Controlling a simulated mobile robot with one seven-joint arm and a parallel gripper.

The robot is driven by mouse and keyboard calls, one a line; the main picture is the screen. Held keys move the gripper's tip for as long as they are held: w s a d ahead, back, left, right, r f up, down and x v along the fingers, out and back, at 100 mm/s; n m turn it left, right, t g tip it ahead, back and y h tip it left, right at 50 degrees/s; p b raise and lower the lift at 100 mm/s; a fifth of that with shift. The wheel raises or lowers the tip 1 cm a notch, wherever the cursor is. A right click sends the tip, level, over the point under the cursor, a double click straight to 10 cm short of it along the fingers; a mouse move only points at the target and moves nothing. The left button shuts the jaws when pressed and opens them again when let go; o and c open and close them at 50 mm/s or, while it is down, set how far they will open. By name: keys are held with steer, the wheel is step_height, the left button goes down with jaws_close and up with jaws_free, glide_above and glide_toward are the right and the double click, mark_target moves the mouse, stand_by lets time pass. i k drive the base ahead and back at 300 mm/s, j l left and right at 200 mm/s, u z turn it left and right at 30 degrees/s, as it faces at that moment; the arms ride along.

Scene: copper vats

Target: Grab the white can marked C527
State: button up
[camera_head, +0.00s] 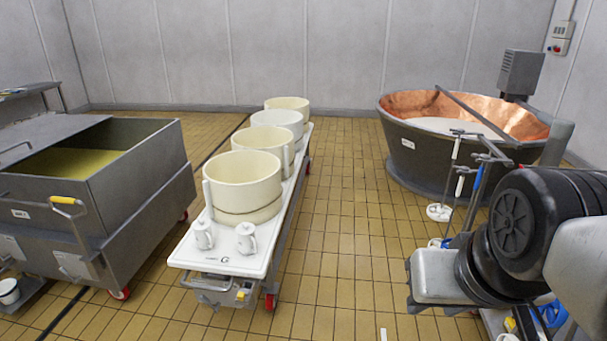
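Two small white cans stand upright side by side on the near end of the white trolley top (190,256). One can (203,235) is on the left, and the other can (246,238) is on the right with a handle or spout at its side. Any mark on them is too small to read, so I cannot tell which is C527. My arm comes in from the right edge. A grey block at its end, seemingly my gripper (428,280), is well to the right of the cans and apart from them. Its fingers cannot be made out clearly.
Several cream tubs (242,180) stand in a row behind the cans. A steel vat of yellowish liquid (140,160) is on the left, and a copper-lined vat (420,165) is at the back right. Tiled floor (345,220) is clear between trolley and arm.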

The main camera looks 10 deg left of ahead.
mark_target(248, 245)
steer(key=j+z, duration=0.25)
steer(key=j, duration=0.9)
steer(key=k+j+z, duration=0.1)
steer(key=j+z, duration=0.15)
steer(key=j, duration=1.55)
steer(key=k+j, duration=0.1)
steer(key=j, duration=0.55)
steer(key=k+j, duration=0.1)
steer(key=j, duration=1.25)
steer(key=z, duration=0.05)
